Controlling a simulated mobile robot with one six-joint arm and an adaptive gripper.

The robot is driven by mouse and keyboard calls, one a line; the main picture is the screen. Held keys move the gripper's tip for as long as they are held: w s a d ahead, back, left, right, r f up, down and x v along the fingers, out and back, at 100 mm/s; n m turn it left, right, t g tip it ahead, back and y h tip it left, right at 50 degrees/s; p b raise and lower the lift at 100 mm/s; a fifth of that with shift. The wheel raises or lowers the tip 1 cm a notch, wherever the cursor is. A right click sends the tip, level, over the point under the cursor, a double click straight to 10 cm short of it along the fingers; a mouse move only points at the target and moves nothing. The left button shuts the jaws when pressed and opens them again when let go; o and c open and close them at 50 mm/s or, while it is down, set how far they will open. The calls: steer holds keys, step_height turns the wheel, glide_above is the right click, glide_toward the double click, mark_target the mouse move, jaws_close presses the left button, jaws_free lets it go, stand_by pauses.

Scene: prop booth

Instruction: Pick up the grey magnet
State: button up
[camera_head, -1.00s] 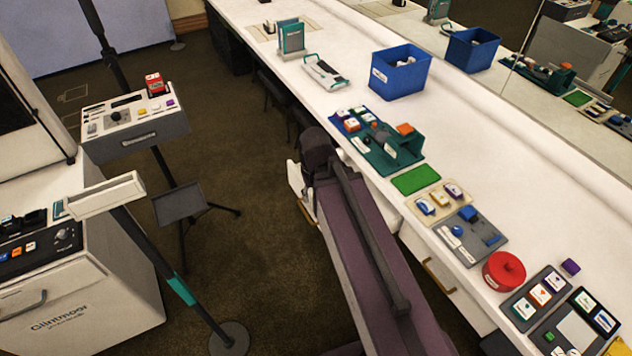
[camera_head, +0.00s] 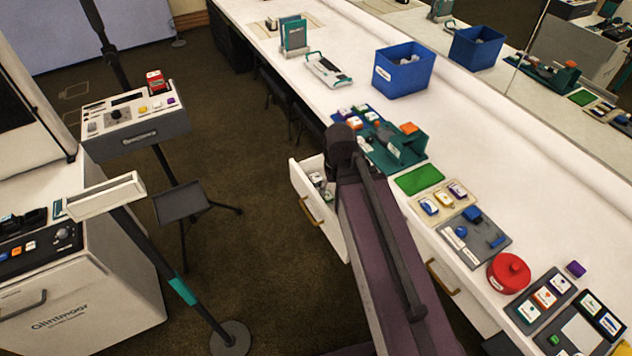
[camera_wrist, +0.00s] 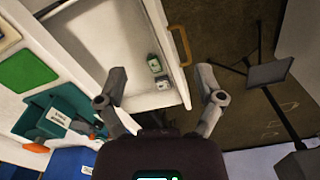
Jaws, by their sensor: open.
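An open white drawer (camera_head: 335,222) sticks out under the counter's front edge, left of my arm in the head view. It also fills the middle of the wrist view (camera_wrist: 128,30). Two small dark grey-green items with pale tops lie in it: one (camera_wrist: 154,63) nearer the middle, the other (camera_wrist: 162,82) by the corner. They show small in the head view too (camera_head: 318,179). I cannot tell which is the grey magnet. My gripper (camera_wrist: 160,72) is open and empty, its fingers spread either side of the items in the picture. The head view does not show its fingers.
The drawer's front has a wooden handle (camera_wrist: 180,45). On the counter by the drawer are a teal holder (camera_head: 405,146), a green mat (camera_head: 419,180) and a blue bin (camera_head: 404,80). A black stand (camera_head: 181,204) is on the floor to the left.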

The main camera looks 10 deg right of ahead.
mark_target(316, 177)
steer(key=w+f+n+b, duration=0.1)
steer(key=w+f+b, duration=0.3)
steer(key=w, duration=0.5)
steer(key=w+f+n+b, duration=0.1)
steer(key=w+f+b, duration=0.3)
steer(key=w, duration=0.6)
steer(key=w+f+n+b, duration=0.1)
steer(key=w+f+b, duration=0.3)
steer(key=w, duration=0.6)
steer(key=shift+d+f+b, duration=0.15)
steer(key=shift+f+b, duration=0.2)
steer(key=shift+f, duration=0.3)
steer(key=shift+s+f, duration=0.1)
steer(key=shift+f, duration=0.05)
step_height(316, 177, down, 8)
steer(key=b, duration=0.8)
steer(key=shift+f+b, duration=0.15)
steer(key=shift+b, duration=0.2)
steer(key=shift+s+f+b, duration=0.15)
steer(key=shift+f+b, duration=2.45)
steer(key=shift+c, duration=0.2)
steer(key=c, duration=0.9)
